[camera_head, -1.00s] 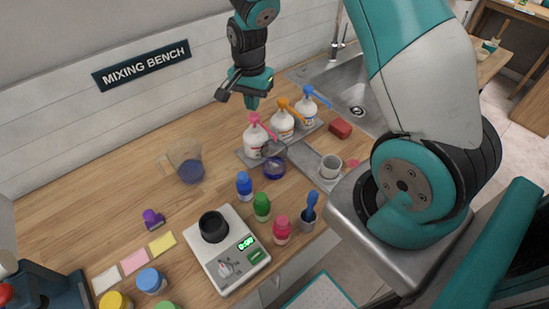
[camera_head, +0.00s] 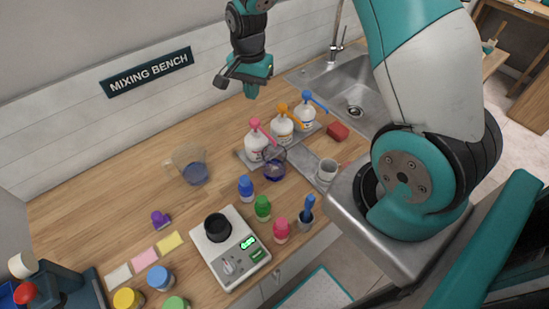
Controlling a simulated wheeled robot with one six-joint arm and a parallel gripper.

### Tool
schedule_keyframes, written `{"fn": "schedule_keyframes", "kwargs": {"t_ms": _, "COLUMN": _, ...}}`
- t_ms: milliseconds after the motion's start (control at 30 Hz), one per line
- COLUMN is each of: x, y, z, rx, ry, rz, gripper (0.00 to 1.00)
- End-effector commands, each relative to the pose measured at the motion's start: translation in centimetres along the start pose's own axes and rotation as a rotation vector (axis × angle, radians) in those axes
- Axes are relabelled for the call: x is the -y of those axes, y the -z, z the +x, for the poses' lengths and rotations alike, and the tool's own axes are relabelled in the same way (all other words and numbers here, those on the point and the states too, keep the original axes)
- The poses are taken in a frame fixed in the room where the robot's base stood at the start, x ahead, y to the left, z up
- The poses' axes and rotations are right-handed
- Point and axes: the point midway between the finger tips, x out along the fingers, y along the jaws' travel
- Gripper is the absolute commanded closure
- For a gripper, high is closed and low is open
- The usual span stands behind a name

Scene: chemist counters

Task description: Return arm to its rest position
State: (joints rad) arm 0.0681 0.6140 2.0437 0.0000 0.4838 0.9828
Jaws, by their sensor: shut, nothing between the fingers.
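My gripper (camera_head: 251,91) is at the top middle of the head view, raised above the back of the bench near the wall. Its fingers are together and hold nothing. It hangs pointing down, above and behind the pump bottle with the pink top (camera_head: 257,141), apart from it. My arm's large teal and white links fill the right side of the view and hide part of the floor and bench end.
Bottles with orange (camera_head: 283,128) and blue (camera_head: 305,115) pumps stand on a grey tray. A glass vessel with purple liquid (camera_head: 274,167), a beaker (camera_head: 189,168), a scale (camera_head: 231,248) and small capped bottles stand on the wooden bench (camera_head: 110,220). A sink (camera_head: 357,92) lies behind.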

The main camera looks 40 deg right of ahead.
Motion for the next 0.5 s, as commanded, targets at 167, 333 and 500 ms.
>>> {"fn": "schedule_keyframes", "kwargs": {"t_ms": 167, "x": 0.0, "y": 0.0, "z": 0.12, "rx": 0.0, "ry": 0.0, "rz": 0.0, "gripper": 1.0}}
{"fn": "schedule_keyframes", "kwargs": {"t_ms": 333, "x": 0.0, "y": 0.0, "z": 0.13, "rx": 0.0, "ry": 0.0, "rz": 0.0, "gripper": 1.0}}
{"fn": "schedule_keyframes", "kwargs": {"t_ms": 500, "x": 0.1, "y": -0.51, "z": -0.03, "rx": 0.004, "ry": 0.008, "rz": -0.028, "gripper": 1.0}}
